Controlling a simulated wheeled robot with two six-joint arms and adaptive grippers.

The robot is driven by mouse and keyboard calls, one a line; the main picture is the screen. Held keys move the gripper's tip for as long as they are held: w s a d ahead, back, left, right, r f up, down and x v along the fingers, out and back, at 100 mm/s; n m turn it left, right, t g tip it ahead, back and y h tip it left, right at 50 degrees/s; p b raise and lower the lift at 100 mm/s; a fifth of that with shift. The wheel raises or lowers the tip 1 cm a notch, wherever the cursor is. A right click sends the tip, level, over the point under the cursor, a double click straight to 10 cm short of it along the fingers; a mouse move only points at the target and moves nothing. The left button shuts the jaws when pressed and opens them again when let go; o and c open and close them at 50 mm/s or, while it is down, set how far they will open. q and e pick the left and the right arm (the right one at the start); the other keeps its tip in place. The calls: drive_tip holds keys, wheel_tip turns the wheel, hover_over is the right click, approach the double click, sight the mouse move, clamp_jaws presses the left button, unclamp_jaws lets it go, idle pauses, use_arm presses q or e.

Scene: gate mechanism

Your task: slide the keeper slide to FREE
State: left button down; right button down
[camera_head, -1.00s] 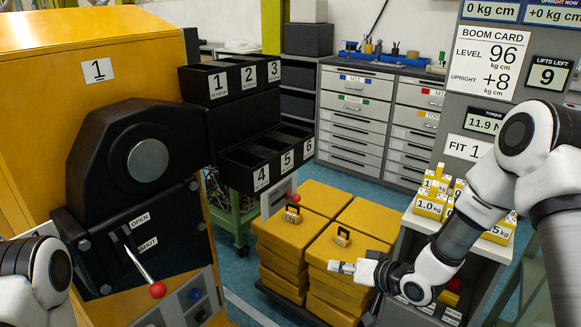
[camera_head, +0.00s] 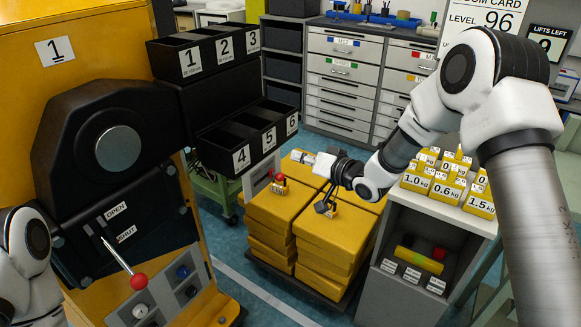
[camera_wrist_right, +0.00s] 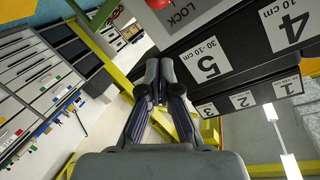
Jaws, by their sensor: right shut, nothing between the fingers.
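The keeper slide's red knob (camera_head: 279,179) shows beside a small grey panel (camera_head: 262,173), below the black numbered bins in the head view. In the right wrist view, a red knob (camera_wrist_right: 158,3) is cut off by the top edge, beside the word LOCK on a grey plate (camera_wrist_right: 200,12). The slide's exact position and any FREE mark cannot be read. My right gripper (camera_head: 308,160) is shut and empty, to the right of the knob and apart from it. Its closed fingers (camera_wrist_right: 157,85) show in the right wrist view. My left arm shows at the left edge, its gripper out of frame.
Black numbered bins (camera_head: 240,140) overhang left of the knob. Stacked yellow blocks (camera_head: 325,238) with handles stand below my right gripper. A lever with a red ball (camera_head: 138,281) is on the yellow machine. A weight shelf (camera_head: 440,205) is at right.

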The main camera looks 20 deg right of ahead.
sight(277, 176)
drive_tip(key=a+f, duration=0.2)
drive_tip(key=f, duration=0.1)
drive_tip(key=shift+a+f+p, duration=0.25)
drive_tip(key=shift+a+p, duration=0.05)
drive_tip(key=s+a, duration=0.3)
drive_tip(key=a, duration=0.1)
drive_tip(key=shift+s+a+b, duration=0.25)
drive_tip(key=shift+s+b, duration=0.1)
drive_tip(key=shift+b, duration=0.05)
drive_tip(key=shift+f, duration=0.1)
